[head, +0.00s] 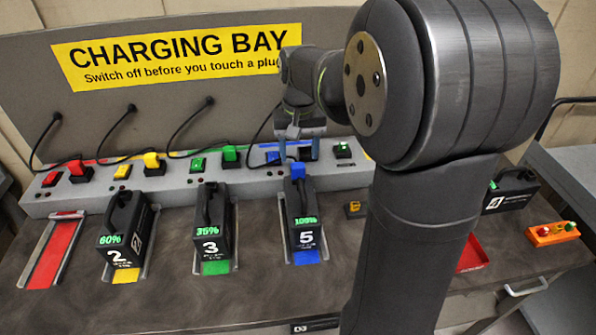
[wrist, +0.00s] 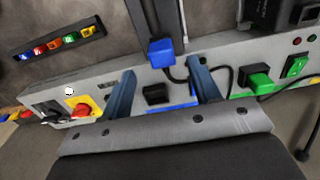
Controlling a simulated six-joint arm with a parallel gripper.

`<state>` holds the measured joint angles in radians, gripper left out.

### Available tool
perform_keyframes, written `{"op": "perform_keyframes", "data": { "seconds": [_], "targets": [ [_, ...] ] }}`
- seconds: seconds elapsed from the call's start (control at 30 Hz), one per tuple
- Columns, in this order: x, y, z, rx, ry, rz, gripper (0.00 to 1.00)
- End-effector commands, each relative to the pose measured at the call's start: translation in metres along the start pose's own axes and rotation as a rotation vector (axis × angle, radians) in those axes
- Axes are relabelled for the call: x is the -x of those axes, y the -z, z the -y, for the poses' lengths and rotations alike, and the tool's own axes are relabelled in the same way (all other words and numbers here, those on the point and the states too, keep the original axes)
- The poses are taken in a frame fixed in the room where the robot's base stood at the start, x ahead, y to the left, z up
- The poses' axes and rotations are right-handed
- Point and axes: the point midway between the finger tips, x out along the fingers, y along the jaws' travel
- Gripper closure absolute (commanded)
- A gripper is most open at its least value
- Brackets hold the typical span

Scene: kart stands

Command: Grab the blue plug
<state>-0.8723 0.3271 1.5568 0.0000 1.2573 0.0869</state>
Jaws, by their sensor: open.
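The blue plug (head: 298,170) shows at the back top end of the black number 5 battery (head: 304,212), which reads 100%. In the wrist view the blue plug (wrist: 160,52) is just beyond my fingertips, roughly centred between them, and a black cable runs below it. My gripper (head: 298,152) is open above the charging strip's blue section, behind the plug. In the wrist view my gripper (wrist: 164,73) has its two blue-grey fingers apart, with nothing between the tips. I cannot tell whether the plug touches the battery.
The grey charging strip (head: 105,193) carries a red plug (head: 78,172), a yellow plug (head: 153,163) and a green plug (head: 230,157) with cables. Batteries 2 (head: 126,232) and 3 (head: 213,228) stand left of battery 5. A red emergency button (wrist: 82,110) shows at wrist-view left.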

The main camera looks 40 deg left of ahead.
Motion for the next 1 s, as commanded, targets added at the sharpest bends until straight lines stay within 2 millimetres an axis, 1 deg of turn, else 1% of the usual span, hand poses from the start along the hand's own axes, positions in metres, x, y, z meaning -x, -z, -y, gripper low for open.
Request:
{"op": "perform_keyframes", "data": {
  "seconds": [0.07, 0.3, 0.37, 0.47, 0.67, 0.7, 0.77, 0.8, 0.87, 0.9, 0.93, 1.0],
  "targets": [
    [-0.006, 0.0, 0.001, 0.0, 0.0, 0.002, 0.44],
    [-0.041, 0.0, 0.003, 0.0, 0.0, 0.003, 0.44],
    [-0.048, 0.0, 0.003, 0.0, -0.001, 0.003, 0.44],
    [-0.052, 0.0, 0.003, -0.001, 0.0, 0.001, 0.44],
    [-0.052, 0.0, 0.003, 0.0, 0.0, 0.0, 0.44],
    [-0.052, 0.0, 0.003, 0.0, 0.0, 0.0, 0.52],
    [-0.052, 0.0, 0.003, 0.0, 0.0, 0.0, 0.63],
    [-0.052, 0.0, 0.003, 0.0, 0.0, 0.0, 0.71],
    [-0.052, 0.0, 0.003, 0.0, 0.0, 0.0, 0.83],
    [-0.052, 0.0, 0.003, 0.0, 0.0, 0.0, 0.91],
    [-0.052, 0.0, 0.003, 0.0, 0.0, 0.0, 0.93],
    [-0.052, 0.0, 0.003, 0.0, 0.0, 0.0, 0.93]
  ]
}}
